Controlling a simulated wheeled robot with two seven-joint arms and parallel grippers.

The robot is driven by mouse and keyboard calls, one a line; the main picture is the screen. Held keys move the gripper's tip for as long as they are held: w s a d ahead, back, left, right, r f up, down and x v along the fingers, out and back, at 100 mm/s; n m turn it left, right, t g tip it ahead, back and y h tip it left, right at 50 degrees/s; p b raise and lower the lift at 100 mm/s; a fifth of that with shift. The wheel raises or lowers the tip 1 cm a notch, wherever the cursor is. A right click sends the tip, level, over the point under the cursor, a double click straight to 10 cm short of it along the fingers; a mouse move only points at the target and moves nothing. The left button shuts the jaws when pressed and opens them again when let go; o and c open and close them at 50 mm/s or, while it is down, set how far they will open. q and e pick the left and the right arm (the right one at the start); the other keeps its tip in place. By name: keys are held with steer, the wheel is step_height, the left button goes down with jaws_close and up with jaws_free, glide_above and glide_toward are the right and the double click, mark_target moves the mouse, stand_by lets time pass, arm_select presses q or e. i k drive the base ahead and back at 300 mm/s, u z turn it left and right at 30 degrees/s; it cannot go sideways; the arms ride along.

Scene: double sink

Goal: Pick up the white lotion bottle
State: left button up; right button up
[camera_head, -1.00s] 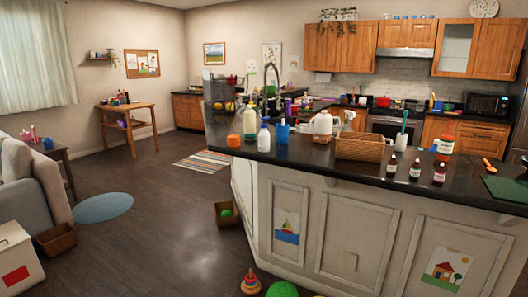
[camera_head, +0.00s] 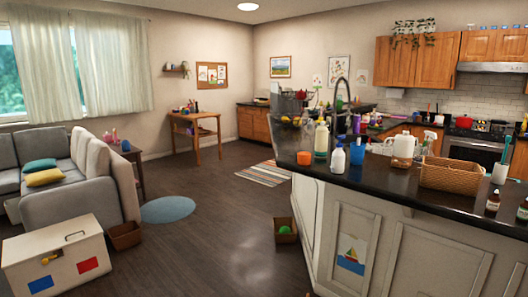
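A small white bottle (camera_head: 337,158) with a bluish-grey top stands upright on the left end of the dark counter (camera_head: 395,191), near its front edge. A taller pale-yellow pump bottle (camera_head: 321,138) stands just behind it to the left. I cannot tell for sure which of the two is the lotion bottle. Neither of my grippers shows in the head view.
An orange jar (camera_head: 304,158), a blue cup (camera_head: 357,154) and a wicker basket (camera_head: 449,178) share the counter. A white chest (camera_head: 57,262), a grey sofa (camera_head: 88,208) and a small brown bin (camera_head: 286,231) stand on the floor. The middle floor is clear.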

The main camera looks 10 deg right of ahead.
mark_target(338, 157)
steer(key=u, duration=0.55)
steer(key=i, duration=2.05)
steer(key=z, duration=0.75)
steer(key=i, duration=1.2)
steer(key=z, duration=1.2)
